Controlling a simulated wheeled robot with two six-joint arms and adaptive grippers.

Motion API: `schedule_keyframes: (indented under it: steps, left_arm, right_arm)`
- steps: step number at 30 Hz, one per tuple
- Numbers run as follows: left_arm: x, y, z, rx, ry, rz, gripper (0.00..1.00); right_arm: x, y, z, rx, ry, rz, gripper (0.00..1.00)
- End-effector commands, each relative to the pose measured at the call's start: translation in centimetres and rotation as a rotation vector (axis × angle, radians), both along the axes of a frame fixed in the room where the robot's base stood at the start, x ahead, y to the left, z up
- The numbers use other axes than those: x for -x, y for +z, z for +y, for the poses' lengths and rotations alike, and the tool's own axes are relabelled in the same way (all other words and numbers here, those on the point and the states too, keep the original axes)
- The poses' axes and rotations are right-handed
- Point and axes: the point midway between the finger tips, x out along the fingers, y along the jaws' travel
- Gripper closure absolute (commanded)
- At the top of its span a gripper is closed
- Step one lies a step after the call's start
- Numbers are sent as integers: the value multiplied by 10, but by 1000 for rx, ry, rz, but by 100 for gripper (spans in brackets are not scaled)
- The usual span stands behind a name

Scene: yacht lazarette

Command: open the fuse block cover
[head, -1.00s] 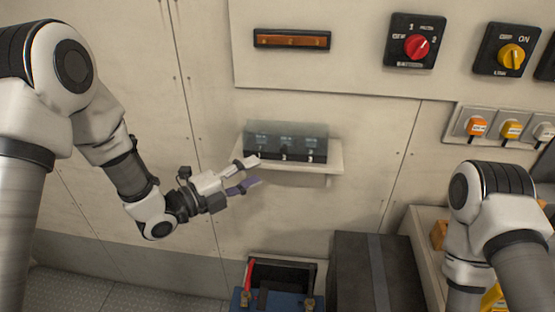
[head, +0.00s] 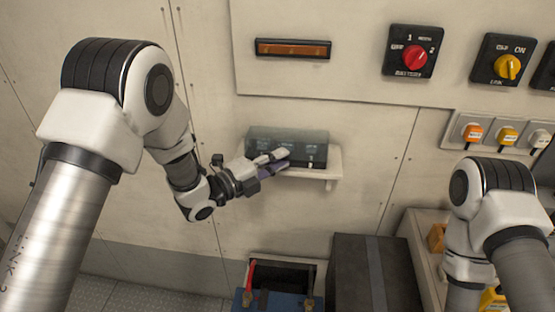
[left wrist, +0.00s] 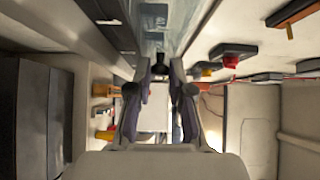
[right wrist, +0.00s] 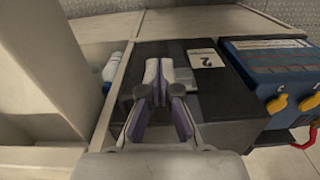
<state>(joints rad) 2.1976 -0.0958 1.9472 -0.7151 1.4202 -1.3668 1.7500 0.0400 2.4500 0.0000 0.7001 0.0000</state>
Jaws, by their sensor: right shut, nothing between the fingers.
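The fuse block (head: 310,164) sits on a small white shelf on the wall. Its smoky see-through cover (head: 290,135) lies down over it, shut. My left gripper (head: 287,158) is in front of the block's lower front edge, and its fingers hide part of it. In the left wrist view the cover (left wrist: 150,18) is ahead of the left fingers (left wrist: 161,75), which are apart. A small dark part shows between their tips; I cannot tell whether they touch it. My right gripper (right wrist: 164,75) is shut and empty above a dark box; the head view hides it.
The white shelf (head: 334,168) juts out under the block. Below stand a dark grey box (head: 350,270) and a blue battery (head: 262,301) with a red cable. A red rotary switch (head: 415,57), a yellow one (head: 507,67) and an amber light bar (head: 292,48) are on the wall above.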

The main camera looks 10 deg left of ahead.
Motion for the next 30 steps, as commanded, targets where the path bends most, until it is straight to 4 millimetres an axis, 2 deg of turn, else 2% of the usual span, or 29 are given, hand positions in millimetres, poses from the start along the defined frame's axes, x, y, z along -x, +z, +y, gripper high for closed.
schedule_keyframes:
  steps: [7,14,20,30]
  left_arm:
    - [1,1,0,-1,-2,8,100]
    - [2,11,0,-1,-2,72,100]
    - [2,28,0,-2,-1,193,100]
    - [-3,60,0,-2,-1,445,100]
  right_arm:
    - [0,1,0,0,0,0,100]
    - [0,11,0,0,0,0,100]
    - [0,29,0,0,0,0,100]
    - [0,75,0,0,0,0,100]
